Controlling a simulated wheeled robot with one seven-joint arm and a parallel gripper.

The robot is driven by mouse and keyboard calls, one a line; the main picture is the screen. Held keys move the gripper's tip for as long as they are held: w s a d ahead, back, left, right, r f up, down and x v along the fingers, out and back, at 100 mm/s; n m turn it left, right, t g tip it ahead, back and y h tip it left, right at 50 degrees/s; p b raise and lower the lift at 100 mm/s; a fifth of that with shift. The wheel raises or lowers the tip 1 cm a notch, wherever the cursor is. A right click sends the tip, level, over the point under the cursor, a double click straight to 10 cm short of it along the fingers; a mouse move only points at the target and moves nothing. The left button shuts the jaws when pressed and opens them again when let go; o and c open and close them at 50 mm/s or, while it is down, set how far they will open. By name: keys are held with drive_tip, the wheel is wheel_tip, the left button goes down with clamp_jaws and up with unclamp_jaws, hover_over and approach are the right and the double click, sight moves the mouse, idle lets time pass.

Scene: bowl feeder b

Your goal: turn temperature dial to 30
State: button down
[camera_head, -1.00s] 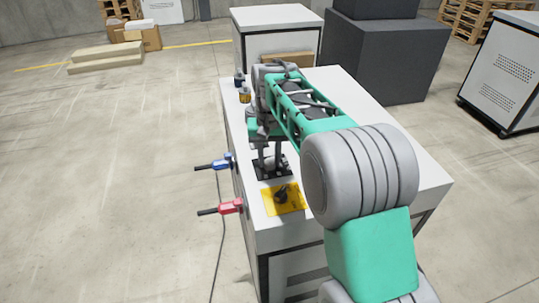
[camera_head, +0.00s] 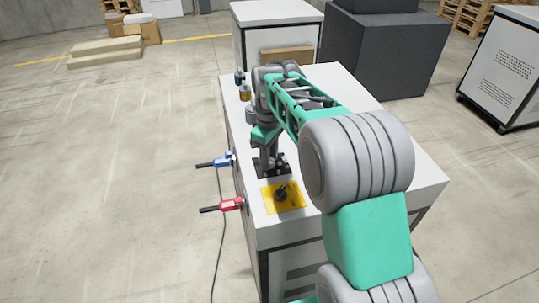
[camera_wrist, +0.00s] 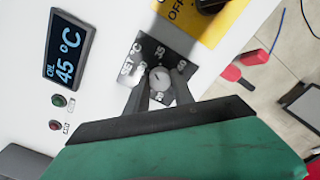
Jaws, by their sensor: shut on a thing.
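The temperature dial (camera_wrist: 160,78) is a small round grey knob on a dark plate marked "SET °C" (camera_wrist: 138,62) in the wrist view. In the head view my gripper (camera_head: 269,158) points down at the dark dial plate (camera_head: 287,170), and the knob is hidden there. A display (camera_wrist: 69,48) beside the plate reads "OIL 45 °C".
A yellow plate with a black rotary switch (camera_head: 282,194) lies just in front of the dial plate. Red (camera_head: 230,205) and blue (camera_head: 222,161) plugs stick out of the cabinet's left side. Two small buttons (camera_wrist: 58,101) sit below the display.

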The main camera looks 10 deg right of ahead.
drive_tip(key=n, duration=0.5)
drive_tip(key=shift+r+n+p, duration=0.1)
drive_tip(key=shift+n+p, duration=0.3)
idle(0.4)
drive_tip(key=c, duration=1.1)
unclamp_jaws()
wheel_tip(320, 180, up, 8)
drive_tip(key=shift+f, duration=0.15)
